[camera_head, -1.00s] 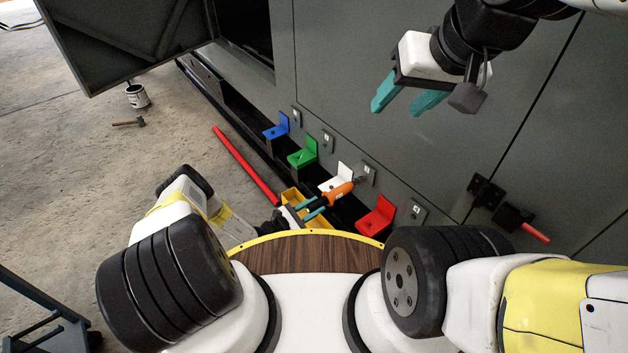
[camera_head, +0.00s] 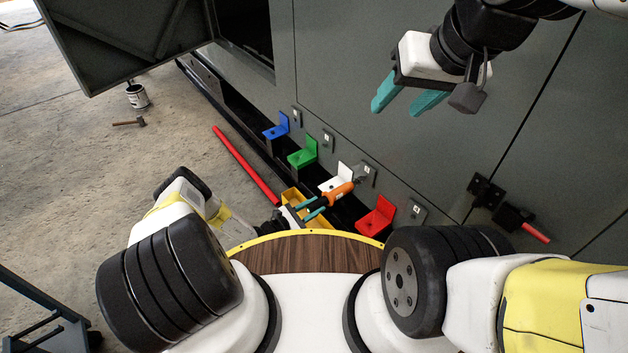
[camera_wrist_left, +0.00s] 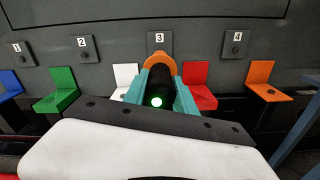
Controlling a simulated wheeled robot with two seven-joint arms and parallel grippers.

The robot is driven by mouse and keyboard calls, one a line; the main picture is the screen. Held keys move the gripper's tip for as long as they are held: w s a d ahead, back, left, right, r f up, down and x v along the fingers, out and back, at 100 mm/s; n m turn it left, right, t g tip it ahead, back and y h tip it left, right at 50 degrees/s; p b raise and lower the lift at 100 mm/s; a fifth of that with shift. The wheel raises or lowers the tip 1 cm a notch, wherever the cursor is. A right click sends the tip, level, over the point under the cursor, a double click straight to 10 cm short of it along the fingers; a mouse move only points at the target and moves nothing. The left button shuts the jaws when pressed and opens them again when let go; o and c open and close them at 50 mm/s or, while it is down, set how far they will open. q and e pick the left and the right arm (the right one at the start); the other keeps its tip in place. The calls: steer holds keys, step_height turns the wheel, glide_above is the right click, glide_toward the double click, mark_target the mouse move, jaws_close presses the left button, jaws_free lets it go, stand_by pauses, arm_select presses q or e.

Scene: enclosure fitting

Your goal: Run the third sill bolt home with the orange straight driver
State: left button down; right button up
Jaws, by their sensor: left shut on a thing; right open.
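My left gripper (camera_head: 308,210) is shut on the orange straight driver (camera_head: 338,192), low beside the cabinet's sill. The driver's tip points at the third numbered plate (camera_head: 367,173). In the left wrist view, the driver's orange part (camera_wrist_left: 160,62) lies in front of plate 3 (camera_wrist_left: 159,38), and a green light glows on its dark rear end. The third bolt is hidden behind the driver, so I cannot tell whether the tip touches it. Bolts show on plate 1, plate 2 (camera_wrist_left: 88,49) and plate 4 (camera_wrist_left: 236,47). My right gripper (camera_head: 397,108) is open and empty, high before the cabinet.
Blue (camera_head: 276,128), green (camera_head: 303,154), white (camera_head: 335,180) and red (camera_head: 377,217) brackets line the sill. An orange bracket (camera_wrist_left: 265,84) shows in the wrist view. A red bar (camera_head: 245,165) lies to the left.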

mark_target(309, 209)
arm_select(q)
steer(key=shift+x, duration=1.15)
stand_by(2.4)
steer(key=shift+r, duration=0.2)
stand_by(0.9)
steer(key=shift+v, duration=3.1)
steer(key=shift+f, duration=0.1)
